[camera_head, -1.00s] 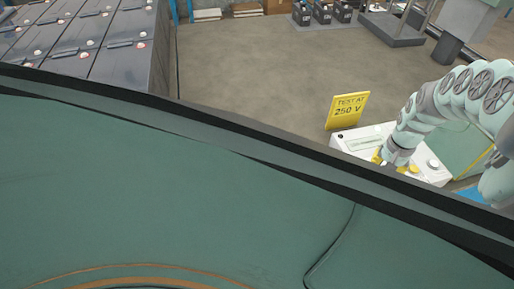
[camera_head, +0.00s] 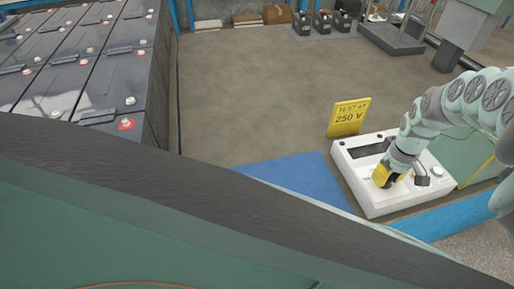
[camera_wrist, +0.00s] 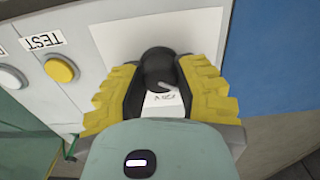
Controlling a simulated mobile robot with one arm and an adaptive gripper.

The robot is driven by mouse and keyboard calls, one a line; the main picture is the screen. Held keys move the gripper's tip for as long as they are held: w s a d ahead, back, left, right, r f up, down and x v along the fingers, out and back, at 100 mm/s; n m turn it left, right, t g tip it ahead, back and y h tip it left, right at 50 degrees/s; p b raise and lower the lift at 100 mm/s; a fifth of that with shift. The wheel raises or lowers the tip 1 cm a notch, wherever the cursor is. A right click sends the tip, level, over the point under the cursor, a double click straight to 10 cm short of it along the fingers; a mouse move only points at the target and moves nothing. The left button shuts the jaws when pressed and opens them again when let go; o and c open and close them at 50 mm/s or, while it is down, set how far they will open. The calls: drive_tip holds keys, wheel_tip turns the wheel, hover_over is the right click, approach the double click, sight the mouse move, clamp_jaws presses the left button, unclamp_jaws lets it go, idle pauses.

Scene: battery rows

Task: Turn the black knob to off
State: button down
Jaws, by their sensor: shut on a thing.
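The black knob (camera_wrist: 158,67) stands on the white panel of the tester in the wrist view. It has a pale pointer line, and a label reading 250 V, upside down, shows beside it. My gripper (camera_wrist: 160,85) has yellow ribbed fingers, one on each side of the knob, shut on it. In the head view the white tester (camera_head: 375,208) sits on a bench, and my gripper (camera_head: 384,178) is down on its panel. There the knob is hidden by my gripper. Other markings around the knob cannot be read.
A yellow button (camera_wrist: 59,69) beside a TEST label (camera_wrist: 42,41) and a white button (camera_wrist: 10,77) lie left of the knob. A yellow sign reading TEST AT 250 V (camera_head: 348,117) stands behind the tester. A blue mat (camera_head: 290,180) lies left of it. Large batteries (camera_head: 85,75) stand far left.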

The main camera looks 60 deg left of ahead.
drive_tip(key=shift+n, duration=0.3)
drive_tip(key=c, duration=0.6)
unclamp_jaws()
wheel_tip(320, 180, up, 7)
drive_tip(key=shift+w+d+f, duration=0.1)
drive_tip(key=shift+f, duration=0.1)
drive_tip(key=shift+r, duration=0.45)
idle(0.4)
